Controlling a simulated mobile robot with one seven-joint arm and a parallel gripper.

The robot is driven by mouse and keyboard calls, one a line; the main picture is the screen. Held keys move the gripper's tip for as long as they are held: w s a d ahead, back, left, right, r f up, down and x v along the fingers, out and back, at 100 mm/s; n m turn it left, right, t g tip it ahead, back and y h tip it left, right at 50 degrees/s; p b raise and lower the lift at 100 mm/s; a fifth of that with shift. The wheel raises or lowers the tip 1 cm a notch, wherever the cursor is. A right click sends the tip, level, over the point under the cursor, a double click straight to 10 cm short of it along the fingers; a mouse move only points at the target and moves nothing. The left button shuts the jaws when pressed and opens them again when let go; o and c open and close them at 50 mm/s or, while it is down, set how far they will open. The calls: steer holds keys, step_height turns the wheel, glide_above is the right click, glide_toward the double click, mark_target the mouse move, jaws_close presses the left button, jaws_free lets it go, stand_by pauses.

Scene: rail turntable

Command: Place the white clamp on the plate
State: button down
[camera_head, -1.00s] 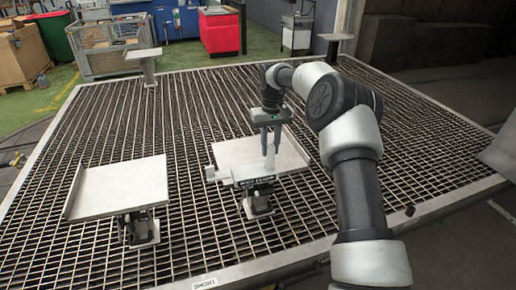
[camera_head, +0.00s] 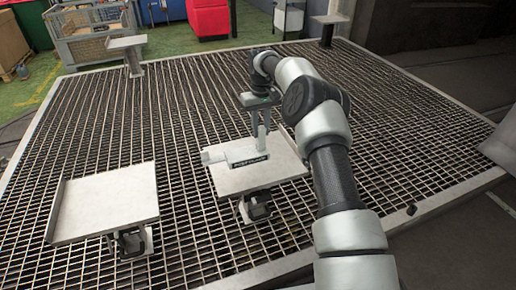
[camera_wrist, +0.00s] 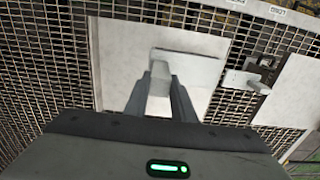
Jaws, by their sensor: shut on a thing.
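The white clamp (camera_head: 215,156) is a pale bar with a dark label strip. My gripper (camera_head: 261,143) is shut on it and points down. The clamp is over the rear part of the middle plate (camera_head: 262,181), a flat light-grey square on a short stand. I cannot tell whether the clamp touches the plate or hangs just above it. In the wrist view the clamp (camera_wrist: 192,68) lies between and beyond my fingertips (camera_wrist: 160,80), with the plate (camera_wrist: 112,55) behind it. The fingers hide part of the clamp.
A second plate (camera_head: 107,201) with a raised left edge stands to the left on its own stand. Smaller raised plates stand at the back left (camera_head: 126,43) and back right (camera_head: 329,19). The grated table (camera_head: 190,110) is mostly clear between them.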

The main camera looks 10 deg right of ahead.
mark_target(261, 145)
steer(key=shift+f, duration=3.7)
steer(key=shift+f, duration=0.15)
steer(key=c, duration=1.5)
jaws_free()
